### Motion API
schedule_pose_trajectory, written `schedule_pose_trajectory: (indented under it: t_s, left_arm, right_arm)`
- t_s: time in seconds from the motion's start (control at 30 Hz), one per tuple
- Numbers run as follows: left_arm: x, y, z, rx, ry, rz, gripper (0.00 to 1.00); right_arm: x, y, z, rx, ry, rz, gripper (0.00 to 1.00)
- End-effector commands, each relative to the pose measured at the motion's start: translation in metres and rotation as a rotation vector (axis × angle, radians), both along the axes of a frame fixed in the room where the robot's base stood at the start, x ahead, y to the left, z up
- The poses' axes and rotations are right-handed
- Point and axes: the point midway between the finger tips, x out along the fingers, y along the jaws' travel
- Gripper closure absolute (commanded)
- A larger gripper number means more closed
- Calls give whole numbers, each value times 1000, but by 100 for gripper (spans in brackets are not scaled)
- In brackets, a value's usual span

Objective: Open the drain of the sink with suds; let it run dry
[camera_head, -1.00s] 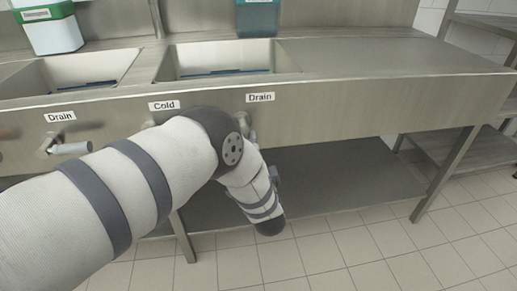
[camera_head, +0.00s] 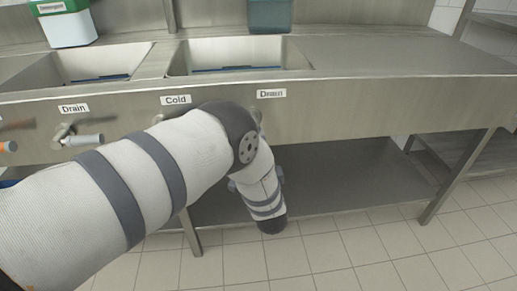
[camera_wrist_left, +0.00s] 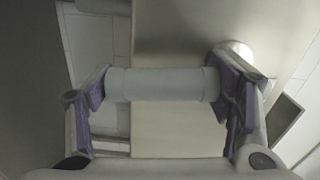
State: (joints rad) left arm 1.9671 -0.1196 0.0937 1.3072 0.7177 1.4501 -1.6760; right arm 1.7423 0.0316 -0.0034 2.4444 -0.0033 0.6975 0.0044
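Two sink basins show in the head view, left (camera_head: 52,80) and right (camera_head: 176,68); I cannot make out suds in either. A drain handle (camera_head: 85,140) sticks out under the left "Drain" label (camera_head: 74,108). Below the right "Drain" label (camera_head: 271,94), my left arm hides most of the fittings. My left gripper (camera_wrist_left: 162,88) is hidden in the head view. In the left wrist view its fingers stand wide apart, at either end of a pale cylindrical handle (camera_wrist_left: 162,84). I cannot tell whether the pads press on it. My right gripper is out of view.
A "Cold" label (camera_head: 176,99) sits between the two drain labels. An orange-tipped handle (camera_head: 8,147) is at the left edge. A lower shelf (camera_head: 345,175) and table leg (camera_head: 455,178) are under the counter. Dispensers (camera_head: 68,26) stand behind the basins.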

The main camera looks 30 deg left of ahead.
Motion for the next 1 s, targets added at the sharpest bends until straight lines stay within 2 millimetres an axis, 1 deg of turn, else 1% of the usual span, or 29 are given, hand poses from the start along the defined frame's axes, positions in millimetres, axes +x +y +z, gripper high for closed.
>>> schedule_pose_trajectory:
  t_s: [0.3, 0.37, 0.47, 0.7, 0.8, 0.9, 1.0]
  left_arm:
    - [0, -1, 0, 1, -1, -3, 13]
    - [-2, -3, 0, 0, 0, -4, 13]
    - [-15, -13, 0, 1, 1, -6, 13]
    - [-70, -49, 0, 2, 1, -6, 13]
    - [-86, -60, 0, 1, 1, -4, 13]
    - [-96, -66, 0, 1, 0, -3, 13]
    - [-99, -68, 1, 1, -1, -2, 13]
  right_arm:
    - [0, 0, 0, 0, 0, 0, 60]
    - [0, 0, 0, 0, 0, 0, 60]
    - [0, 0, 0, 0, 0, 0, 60]
    - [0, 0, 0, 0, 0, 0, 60]
    - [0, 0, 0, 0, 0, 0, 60]
    - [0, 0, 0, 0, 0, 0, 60]
    - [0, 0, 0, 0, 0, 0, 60]
